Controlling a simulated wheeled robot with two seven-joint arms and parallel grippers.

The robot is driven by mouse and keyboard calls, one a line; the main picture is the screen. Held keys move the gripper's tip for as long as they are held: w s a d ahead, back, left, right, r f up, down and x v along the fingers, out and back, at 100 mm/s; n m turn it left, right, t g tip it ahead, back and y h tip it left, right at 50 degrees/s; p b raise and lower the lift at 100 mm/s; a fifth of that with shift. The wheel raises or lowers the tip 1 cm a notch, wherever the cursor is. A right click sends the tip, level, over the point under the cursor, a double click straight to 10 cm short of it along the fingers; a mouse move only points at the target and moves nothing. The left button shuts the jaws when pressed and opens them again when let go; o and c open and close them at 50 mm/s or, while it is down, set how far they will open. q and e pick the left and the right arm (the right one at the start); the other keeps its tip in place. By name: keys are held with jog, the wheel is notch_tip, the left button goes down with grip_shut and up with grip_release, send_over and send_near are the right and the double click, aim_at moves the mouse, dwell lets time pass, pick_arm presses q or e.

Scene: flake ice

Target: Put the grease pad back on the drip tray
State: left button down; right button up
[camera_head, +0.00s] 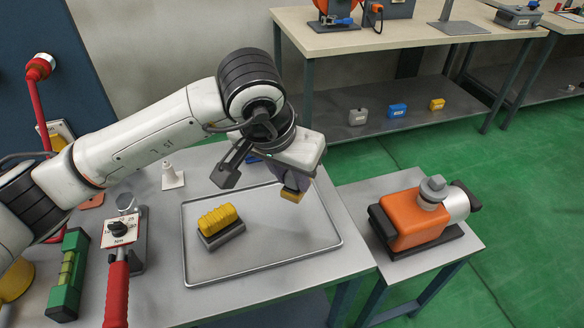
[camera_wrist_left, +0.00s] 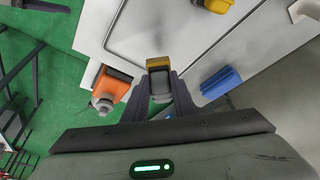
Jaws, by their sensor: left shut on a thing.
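My left gripper (camera_head: 268,180) reaches in from the left and is shut on a small yellow-and-grey block, which looks like the grease pad (camera_head: 291,195). In the left wrist view the grease pad (camera_wrist_left: 158,65) sits between the fingertips (camera_wrist_left: 160,88). It hangs near the back right part of the drip tray (camera_head: 295,232), a shallow grey rimmed tray on the table; the height above it is hard to tell. The drip tray's rim also shows in the left wrist view (camera_wrist_left: 107,42). My right gripper is not in view.
A yellow ribbed block on a grey base (camera_head: 221,225) stands on the tray's left half. A blue block (camera_wrist_left: 220,82) lies behind the tray. An orange machine (camera_head: 412,220) is right. The tray's front right is clear.

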aim_at(289, 193)
pick_arm(q)
jog(key=shift+s+a+f+b, duration=0.15)
jog(key=shift+s+b, duration=0.1)
jog(key=shift+b, duration=0.25)
jog(key=shift+f+b, duration=0.25)
jog(key=shift+b, duration=0.05)
notch_tip(289, 193, down, 3)
jog(key=b, duration=0.3)
jog(key=shift+f, duration=0.2)
jog(key=shift+f+b, duration=0.8)
jog(key=shift+b, duration=0.2)
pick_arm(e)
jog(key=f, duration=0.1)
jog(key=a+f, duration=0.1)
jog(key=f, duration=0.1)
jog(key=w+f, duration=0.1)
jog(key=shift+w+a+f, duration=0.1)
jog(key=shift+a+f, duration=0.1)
pick_arm(q)
jog(key=shift+f+b, duration=0.1)
jog(key=shift+b, duration=0.4)
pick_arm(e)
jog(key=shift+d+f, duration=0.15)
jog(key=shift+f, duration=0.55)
